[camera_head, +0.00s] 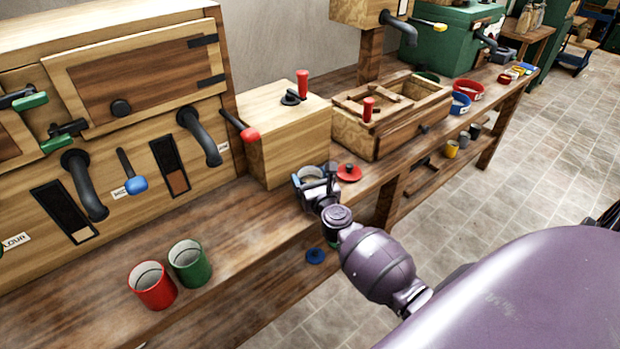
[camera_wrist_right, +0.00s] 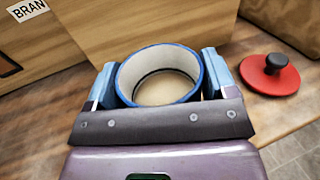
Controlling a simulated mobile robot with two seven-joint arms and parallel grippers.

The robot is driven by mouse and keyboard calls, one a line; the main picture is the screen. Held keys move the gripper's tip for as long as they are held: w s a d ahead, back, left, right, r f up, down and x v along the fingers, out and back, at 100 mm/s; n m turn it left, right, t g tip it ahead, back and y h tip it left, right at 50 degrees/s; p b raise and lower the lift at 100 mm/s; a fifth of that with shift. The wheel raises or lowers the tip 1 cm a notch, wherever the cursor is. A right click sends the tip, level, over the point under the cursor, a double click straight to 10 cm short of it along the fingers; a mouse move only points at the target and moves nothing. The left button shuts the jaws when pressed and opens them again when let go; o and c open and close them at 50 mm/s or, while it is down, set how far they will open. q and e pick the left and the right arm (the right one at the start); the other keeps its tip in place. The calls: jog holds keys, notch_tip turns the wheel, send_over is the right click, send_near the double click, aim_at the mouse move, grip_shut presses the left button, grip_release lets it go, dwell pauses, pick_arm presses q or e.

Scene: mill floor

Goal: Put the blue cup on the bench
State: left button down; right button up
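The blue cup (camera_wrist_right: 160,78) has a blue rim and a pale inside, and it stands between the two fingers of my right gripper (camera_wrist_right: 160,82) in the right wrist view. Both fingers press against its sides. In the head view, my right gripper (camera_head: 316,184) is over the front part of the wooden bench (camera_head: 235,232), with the cup (camera_head: 310,173) partly hidden by the fingers. I cannot tell whether the cup's base touches the bench top. My left gripper is not in view.
A red lid (camera_head: 349,172) lies right of the cup, and a wooden box with a red handle (camera_head: 285,130) stands behind it. A red cup (camera_head: 153,287) and a green cup (camera_head: 190,264) stand at left. A blue lid (camera_head: 316,256) lies lower down. Bench between is clear.

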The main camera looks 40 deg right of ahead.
jog(key=o, duration=0.3)
jog(key=shift+r, duration=0.3)
jog(key=s+a+f+m+g+y, duration=0.1)
jog(key=s+a+f+m+g, duration=0.1)
jog(key=s+m, duration=0.8)
jog(key=s+a+f+m+g+y, duration=0.1)
jog(key=s+a+f+m, duration=0.4)
jog(key=s+m, duration=0.5)
jog(key=s+a+f+m+g+y, duration=0.2)
jog(key=s+a+f+m+g, duration=0.1)
jog(key=s+m, duration=0.7)
jog(key=shift+s+a+f+m, duration=0.25)
jog(key=shift+f+m, duration=0.45)
jog(key=shift+m, duration=0.4)
